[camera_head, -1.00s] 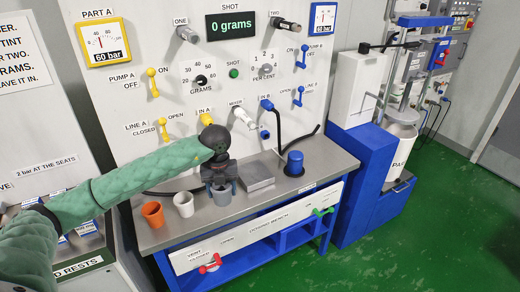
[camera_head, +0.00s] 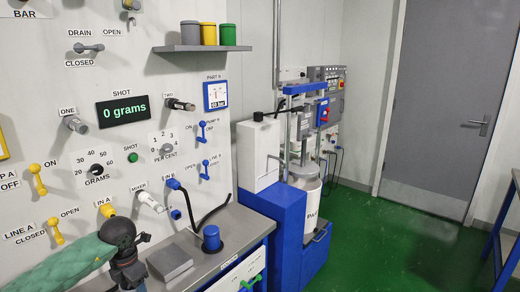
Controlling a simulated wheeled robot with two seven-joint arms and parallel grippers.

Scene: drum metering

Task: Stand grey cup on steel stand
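The steel stand (camera_head: 169,262) looks like a low, flat grey block on the grey bench top, with nothing on it. My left arm comes in from the lower left, and my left gripper (camera_head: 132,279) is just left of the stand at the bottom edge. Its fingertips are cut off or hidden, so its opening does not show. The grey cup cannot be made out clearly now; the place under my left gripper is outside the view. My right gripper is not in view.
The panel's mixer nozzle (camera_head: 150,202) juts out above. A shelf (camera_head: 200,48) holds grey, yellow and green pots. Green floor (camera_head: 370,240) is open to the right.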

